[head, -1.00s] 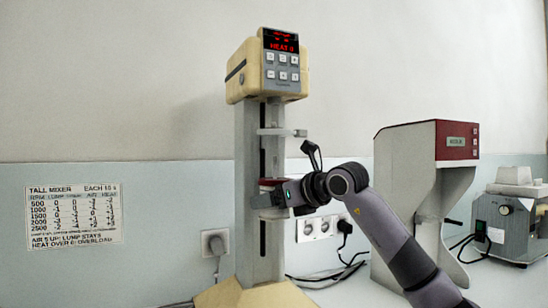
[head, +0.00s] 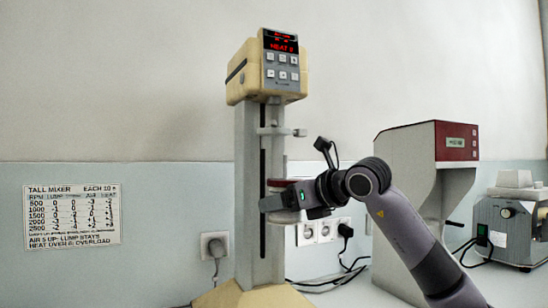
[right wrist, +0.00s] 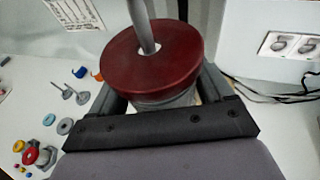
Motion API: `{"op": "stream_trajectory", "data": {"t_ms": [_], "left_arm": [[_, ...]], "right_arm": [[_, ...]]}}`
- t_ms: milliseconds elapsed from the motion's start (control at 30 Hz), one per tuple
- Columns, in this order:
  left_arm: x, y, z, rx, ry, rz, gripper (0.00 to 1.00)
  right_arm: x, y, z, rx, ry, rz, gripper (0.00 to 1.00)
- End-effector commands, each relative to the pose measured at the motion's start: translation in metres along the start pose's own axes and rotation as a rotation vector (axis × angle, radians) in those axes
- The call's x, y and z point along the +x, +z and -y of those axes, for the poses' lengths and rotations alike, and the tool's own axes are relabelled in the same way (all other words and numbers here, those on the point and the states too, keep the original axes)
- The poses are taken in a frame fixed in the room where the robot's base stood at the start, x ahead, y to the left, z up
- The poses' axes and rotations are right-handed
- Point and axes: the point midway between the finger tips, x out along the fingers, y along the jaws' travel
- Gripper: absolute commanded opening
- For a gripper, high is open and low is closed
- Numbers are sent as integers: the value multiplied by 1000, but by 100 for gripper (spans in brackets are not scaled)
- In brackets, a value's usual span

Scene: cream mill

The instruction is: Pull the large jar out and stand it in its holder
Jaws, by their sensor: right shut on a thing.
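The large jar has a dark red lid (right wrist: 135,62) and a pale body (right wrist: 165,99) in the right wrist view. A grey shaft (right wrist: 142,22) passes through the hole in the lid. In the head view the jar's lid (head: 277,184) shows in front of the tall mixer's column (head: 246,150), its body largely hidden by my gripper. My right gripper (head: 275,203) is shut around the jar just below the lid. I cannot make out the jar's holder. My left gripper is out of view.
The mixer's cream head (head: 250,85) is above, with a clamp arm (head: 280,132) below it. A grey machine with a red panel (head: 405,170) stands right. Cables (head: 350,262) lie behind. Several small coloured parts (right wrist: 65,125) lie on the table at left in the wrist view.

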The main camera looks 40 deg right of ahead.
Motion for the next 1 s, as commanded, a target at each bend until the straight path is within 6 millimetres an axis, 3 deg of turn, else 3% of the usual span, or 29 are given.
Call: {"op": "stream_trajectory", "data": {"t_ms": [1000], "left_arm": [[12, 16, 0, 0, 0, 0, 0]], "right_arm": [[-41, -12, -15, 0, 0, 3, 44]]}}
